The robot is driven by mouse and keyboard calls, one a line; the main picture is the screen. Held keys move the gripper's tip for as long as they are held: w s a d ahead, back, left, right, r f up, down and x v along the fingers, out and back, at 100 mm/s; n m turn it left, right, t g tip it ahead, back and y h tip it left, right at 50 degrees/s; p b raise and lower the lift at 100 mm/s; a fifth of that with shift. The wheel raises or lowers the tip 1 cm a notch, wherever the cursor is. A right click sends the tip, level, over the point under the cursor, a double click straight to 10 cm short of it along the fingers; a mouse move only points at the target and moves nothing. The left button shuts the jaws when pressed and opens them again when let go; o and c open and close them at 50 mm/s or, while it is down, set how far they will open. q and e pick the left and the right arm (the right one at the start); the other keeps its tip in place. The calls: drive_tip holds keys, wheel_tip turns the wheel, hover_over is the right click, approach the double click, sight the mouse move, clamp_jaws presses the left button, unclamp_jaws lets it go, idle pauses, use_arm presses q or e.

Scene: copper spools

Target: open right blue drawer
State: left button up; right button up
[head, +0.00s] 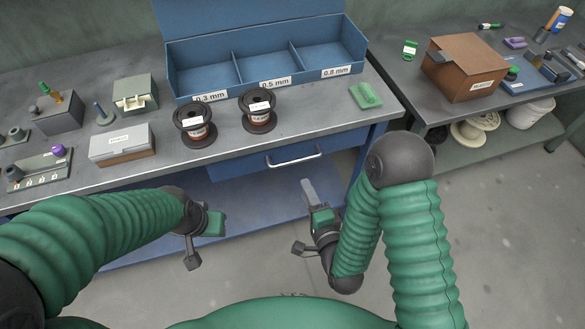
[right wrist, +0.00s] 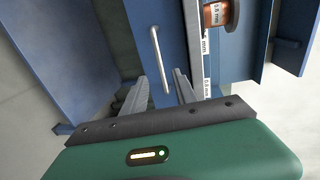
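The blue drawer (head: 240,167) sits under the front edge of the workbench and looks closed. Its light metal bar handle (head: 293,156) runs across its front. In the right wrist view the handle (right wrist: 160,60) stands nearly upright in the picture, just beyond the fingertips. My right gripper (head: 309,187) is below and in front of the handle, apart from it. In the right wrist view its two fingers (right wrist: 160,84) are spread with nothing between them. My left gripper (head: 208,226) hangs in front of the bench, left of the drawer; its finger opening is unclear.
Two dark spools (head: 195,125) (head: 259,111) stand on the bench (head: 320,125) before a blue three-compartment bin (head: 205,72). A green block (head: 365,95) lies at right. A second bench (head: 400,75) holds a cardboard box (head: 465,66). A blue lower shelf (head: 255,205) lies below the drawer.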

drive_tip(key=b, duration=0.8)
approach(295, 160)
wheel_tip(295, 160, down, 2)
drive_tip(key=x, duration=0.6)
drive_tip(key=r+x, duration=0.1)
drive_tip(key=x, duration=0.2)
drive_tip(key=shift+w+a, duration=0.2)
drive_tip(key=shift+w, duration=0.35)
clamp_jaws()
drive_tip(key=shift+s+f, duration=0.15)
